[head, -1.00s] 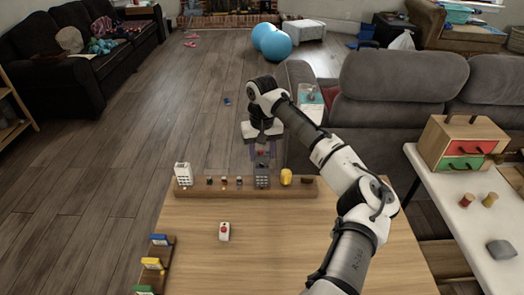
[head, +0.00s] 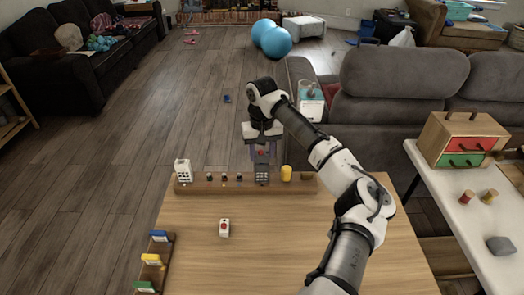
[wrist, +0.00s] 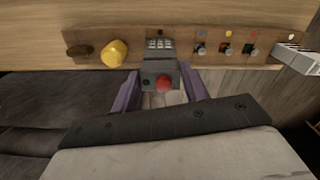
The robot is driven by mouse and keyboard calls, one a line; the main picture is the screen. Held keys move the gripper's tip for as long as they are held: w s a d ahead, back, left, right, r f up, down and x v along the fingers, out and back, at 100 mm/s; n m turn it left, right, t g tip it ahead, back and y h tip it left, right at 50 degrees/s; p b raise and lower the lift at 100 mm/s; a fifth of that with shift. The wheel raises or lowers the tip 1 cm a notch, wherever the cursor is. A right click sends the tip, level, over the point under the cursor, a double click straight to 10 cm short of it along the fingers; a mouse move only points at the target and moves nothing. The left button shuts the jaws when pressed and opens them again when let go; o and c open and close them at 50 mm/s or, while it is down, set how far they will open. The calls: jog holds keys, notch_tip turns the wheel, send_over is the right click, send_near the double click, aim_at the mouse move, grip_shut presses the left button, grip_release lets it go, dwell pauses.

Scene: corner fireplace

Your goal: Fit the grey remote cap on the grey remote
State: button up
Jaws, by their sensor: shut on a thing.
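The grey remote (head: 262,175) stands upright in the wooden rail at the back of the table. Its keypad also shows in the wrist view (wrist: 160,45). My gripper (head: 263,153) is shut on the grey remote cap (wrist: 160,77), a dark grey block with a red button, held between its purple fingers. In the head view the cap (head: 261,158) is directly above the remote's top and in line with it. In the wrist view the cap overlaps the remote's near end. I cannot tell whether the cap is seated on the remote or only close to it.
The wooden rail (head: 220,190) also holds a white remote (head: 183,171), a yellow piece (head: 286,173) and several small pegs. A white piece with a red button (head: 224,228) lies on the table. Another rail at left holds blue, yellow and green pieces.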

jog(key=shift+f, duration=0.5)
jog(key=o, duration=1)
jog(key=shift+c, duration=0.2)
jog(key=shift+r, duration=0.1)
